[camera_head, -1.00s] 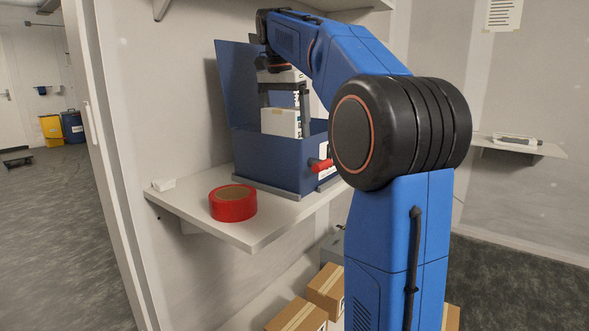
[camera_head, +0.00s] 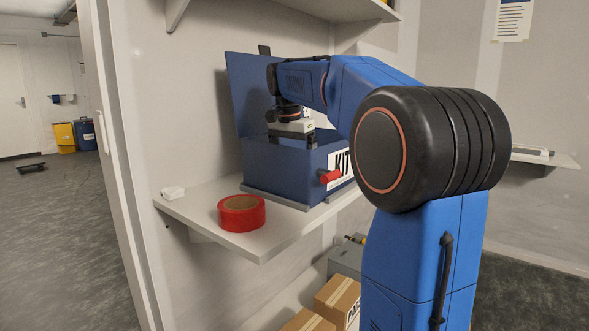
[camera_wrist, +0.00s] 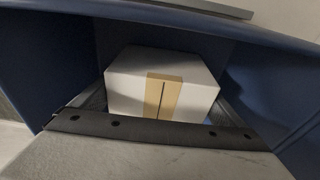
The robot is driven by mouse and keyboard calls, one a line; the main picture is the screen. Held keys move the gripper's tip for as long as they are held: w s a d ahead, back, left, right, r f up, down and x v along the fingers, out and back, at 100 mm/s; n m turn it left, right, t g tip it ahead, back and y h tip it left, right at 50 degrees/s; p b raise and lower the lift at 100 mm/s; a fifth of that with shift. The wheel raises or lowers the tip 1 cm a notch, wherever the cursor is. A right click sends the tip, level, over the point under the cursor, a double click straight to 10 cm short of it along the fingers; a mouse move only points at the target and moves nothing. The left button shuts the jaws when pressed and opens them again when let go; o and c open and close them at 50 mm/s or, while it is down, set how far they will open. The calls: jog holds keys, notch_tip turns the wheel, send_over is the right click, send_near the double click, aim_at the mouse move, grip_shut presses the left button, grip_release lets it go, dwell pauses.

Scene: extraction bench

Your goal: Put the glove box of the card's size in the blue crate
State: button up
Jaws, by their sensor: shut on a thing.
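The blue crate (camera_head: 285,172) stands on a wall shelf with its lid raised at the back and a white "KIT" label on its front. My gripper (camera_head: 292,137) reaches down into its open top. In the wrist view my gripper (camera_wrist: 160,108) is shut on a white box (camera_wrist: 126,88) with a tan tape strip, a dark finger on either side. Blue crate walls surround the box there. In the head view the box is hidden behind the crate's front wall. I cannot tell whether it touches the crate floor. No size mark on it is readable.
A red latch (camera_head: 329,176) sticks out from the crate. Cardboard boxes (camera_head: 335,297) are below. An unreadable sheet (camera_head: 512,20) hangs at upper right.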

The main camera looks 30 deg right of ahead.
jog(key=shift+f, duration=0.1)
jog(key=o, duration=1)
jog(key=r, duration=0.4)
jog(key=a+r, duration=0.1)
jog(key=r, duration=0.7)
jog(key=shift+s+a, duration=0.35)
